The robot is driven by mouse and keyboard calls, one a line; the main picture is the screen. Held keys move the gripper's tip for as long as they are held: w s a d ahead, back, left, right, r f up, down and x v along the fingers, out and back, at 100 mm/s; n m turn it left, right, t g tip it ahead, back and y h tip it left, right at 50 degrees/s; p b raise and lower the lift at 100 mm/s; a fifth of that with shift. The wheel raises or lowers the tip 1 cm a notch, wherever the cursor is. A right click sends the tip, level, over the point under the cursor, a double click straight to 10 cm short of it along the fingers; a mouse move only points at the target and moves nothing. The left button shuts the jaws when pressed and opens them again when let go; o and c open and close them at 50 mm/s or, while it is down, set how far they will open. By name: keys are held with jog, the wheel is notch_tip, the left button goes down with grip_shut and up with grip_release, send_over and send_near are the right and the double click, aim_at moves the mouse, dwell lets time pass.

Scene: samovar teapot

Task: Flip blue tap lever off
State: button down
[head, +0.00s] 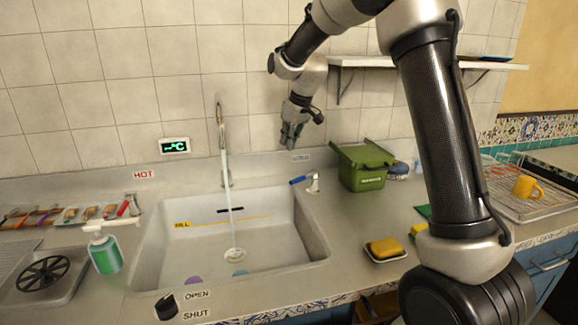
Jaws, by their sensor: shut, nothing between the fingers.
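The blue tap lever (299,180) sits on a small pale tap base (314,184) at the back right of the sink (150,245). The lever points left, toward the sink. A thin stream of water (231,205) runs from the tall chrome spout (220,120) down to the drain. My gripper (291,144) is shut and empty. It hangs in front of the tiled wall, above the blue lever and apart from it.
A green bin (363,166) stands just right of the lever. A shelf (400,63) juts from the wall at upper right. A soap bottle (105,252) is left of the sink, and a yellow sponge (384,248) lies in a dish at right.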

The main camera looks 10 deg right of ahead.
aim_at(304, 178)
notch_tip(304, 178, down, 10)
jog(key=shift+s+d, duration=0.15)
jog(key=shift+s, duration=0.15)
dwell(0.3)
dwell(0.4)
jog(key=shift+s+d+n, duration=0.1)
jog(key=shift+s+n, duration=0.15)
jog(key=shift+n, duration=0.15)
